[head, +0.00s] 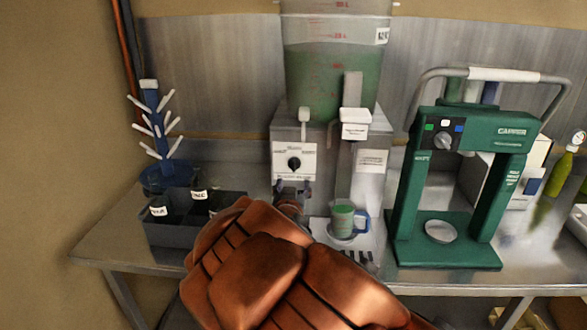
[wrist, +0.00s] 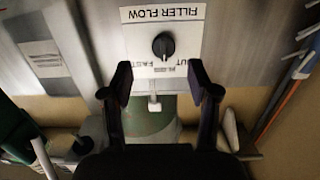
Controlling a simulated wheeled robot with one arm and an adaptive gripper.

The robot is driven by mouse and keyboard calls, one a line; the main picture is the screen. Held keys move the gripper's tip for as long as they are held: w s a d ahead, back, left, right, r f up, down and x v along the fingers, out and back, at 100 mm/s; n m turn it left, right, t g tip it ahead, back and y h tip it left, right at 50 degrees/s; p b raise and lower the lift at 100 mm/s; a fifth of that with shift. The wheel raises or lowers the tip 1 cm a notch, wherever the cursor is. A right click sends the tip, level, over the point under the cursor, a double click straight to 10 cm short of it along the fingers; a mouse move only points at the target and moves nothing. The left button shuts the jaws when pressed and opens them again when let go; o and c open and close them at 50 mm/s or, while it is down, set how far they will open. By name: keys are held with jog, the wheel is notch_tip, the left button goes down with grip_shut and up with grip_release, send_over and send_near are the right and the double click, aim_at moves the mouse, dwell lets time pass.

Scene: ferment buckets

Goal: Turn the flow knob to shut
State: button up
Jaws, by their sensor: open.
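The flow knob (head: 294,163) is a round black dial on a white panel (head: 281,148) on the front of the metal filler. In the wrist view, which is upside down, the knob (wrist: 163,46) shows between the "FILLER FLOW" lettering and smaller words including "FAST". Its pale pointer mark faces toward those smaller words; the exact setting is too small to tell. My gripper (wrist: 160,80) is open and empty, with its fingers spread to either side of the knob's line and apart from it. In the head view my gripper (head: 292,190) is just below the panel, partly hidden by my arm.
A clear bucket of green liquid (head: 333,75) sits on the filler. A cup of green liquid (head: 343,220) stands at lower right. A green capper (head: 460,180) stands further right. A dark crate with bottles (head: 180,232) and a blue drying rack (head: 153,130) are at left.

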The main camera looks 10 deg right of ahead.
aim_at(294, 166)
jog(key=shift+t, duration=0.4)
jog(key=p+x, duration=0.1)
jog(key=x, duration=0.2)
jog(key=r+p+x, duration=0.1)
jog(key=x, duration=0.2)
jog(key=shift+w+a+r, duration=0.15)
jog(key=shift+w+r, duration=0.05)
jog(key=shift+w, duration=0.05)
jog(key=shift+p+x, duration=0.3)
jog(key=shift+x, duration=0.6)
jog(key=shift+f, duration=0.15)
jog(key=c, duration=1.1)
